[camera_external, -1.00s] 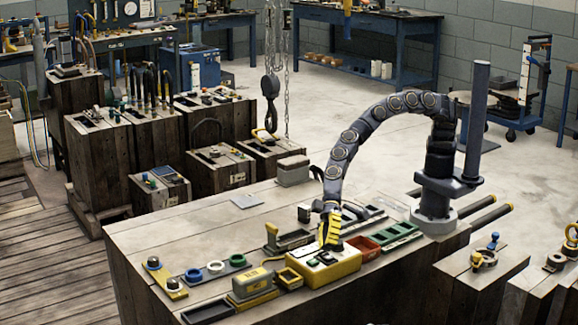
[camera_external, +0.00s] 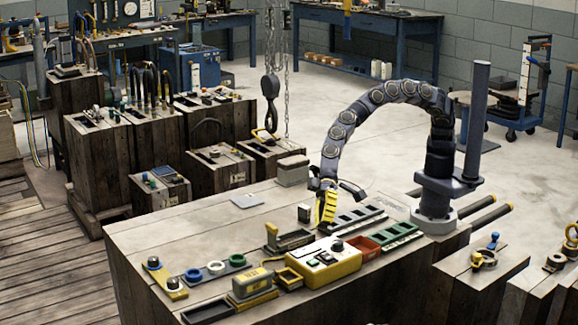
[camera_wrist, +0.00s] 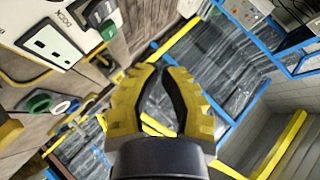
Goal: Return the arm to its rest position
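My gripper (camera_external: 326,222) hangs at the end of my dark, arched arm, above the near bench. It points down just behind a yellow control box (camera_external: 322,262) with a pale top and dark knobs, and does not appear to touch it. In the wrist view my gripper (camera_wrist: 161,70) shows two yellow fingers with black inner pads. Their tips are close together with a narrow gap, and nothing is held between them. Part of a pale panel with knobs (camera_wrist: 50,45) shows at the upper left of the wrist view.
A red tray (camera_external: 362,247) and a green-slotted rack (camera_external: 396,234) lie right of the box. A grey block (camera_external: 293,172) stands at the bench's back edge. A chain hook (camera_external: 270,88) hangs beyond. The bench's left rear is mostly clear (camera_external: 190,225).

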